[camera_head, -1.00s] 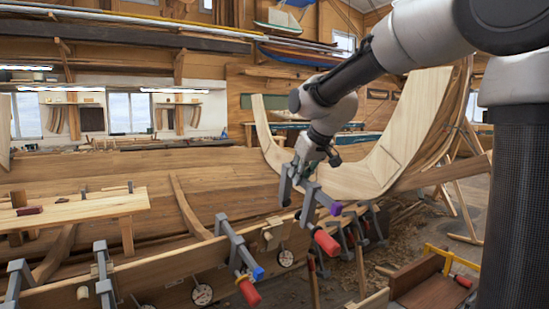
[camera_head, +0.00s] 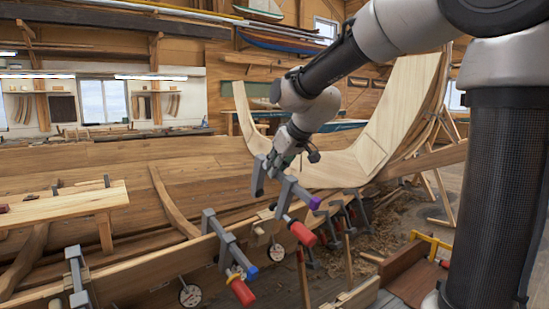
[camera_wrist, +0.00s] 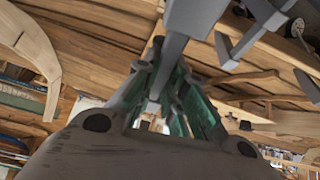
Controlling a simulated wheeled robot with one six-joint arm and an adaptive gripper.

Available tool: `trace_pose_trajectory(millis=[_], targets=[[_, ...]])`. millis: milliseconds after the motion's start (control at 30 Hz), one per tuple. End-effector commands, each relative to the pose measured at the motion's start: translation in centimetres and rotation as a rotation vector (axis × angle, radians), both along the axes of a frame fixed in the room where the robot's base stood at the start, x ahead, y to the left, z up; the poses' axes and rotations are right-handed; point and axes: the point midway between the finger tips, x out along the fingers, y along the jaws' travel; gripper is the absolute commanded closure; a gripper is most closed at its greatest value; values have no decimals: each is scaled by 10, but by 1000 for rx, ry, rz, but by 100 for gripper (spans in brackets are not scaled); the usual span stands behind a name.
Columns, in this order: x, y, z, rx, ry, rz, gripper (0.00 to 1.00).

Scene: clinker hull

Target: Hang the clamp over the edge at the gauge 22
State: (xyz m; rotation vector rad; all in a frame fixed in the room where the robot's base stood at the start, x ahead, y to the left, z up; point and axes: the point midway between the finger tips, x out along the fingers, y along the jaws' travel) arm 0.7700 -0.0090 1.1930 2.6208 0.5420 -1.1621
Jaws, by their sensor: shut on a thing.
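My gripper (camera_head: 277,168) is shut on a grey clamp (camera_head: 284,194) with a purple tip and a red handle. The clamp hangs tilted over the plank edge (camera_head: 150,272) in the picture; I cannot tell whether it touches. In the wrist view the green-padded fingers (camera_wrist: 165,98) close around the grey bar of the clamp (camera_wrist: 176,45). Round white gauges sit along the plank: one (camera_head: 190,296) at lower centre, one (camera_head: 277,253) below the held clamp. Their numbers are too small to read.
A clamp with a blue tip and red handle (camera_head: 222,240) sits on the plank edge left of the held one. Another grey clamp (camera_head: 76,275) is farther left. Several clamps stand at right of the held one. A wooden box (camera_head: 415,280) is on the floor at right.

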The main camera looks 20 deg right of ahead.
Motion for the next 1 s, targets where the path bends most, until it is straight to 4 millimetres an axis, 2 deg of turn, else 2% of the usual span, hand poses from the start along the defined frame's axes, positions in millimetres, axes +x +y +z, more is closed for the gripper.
trace_pose_trajectory(millis=[1000], targets=[[33, 9, -95, 0, 2, -1, 100]])
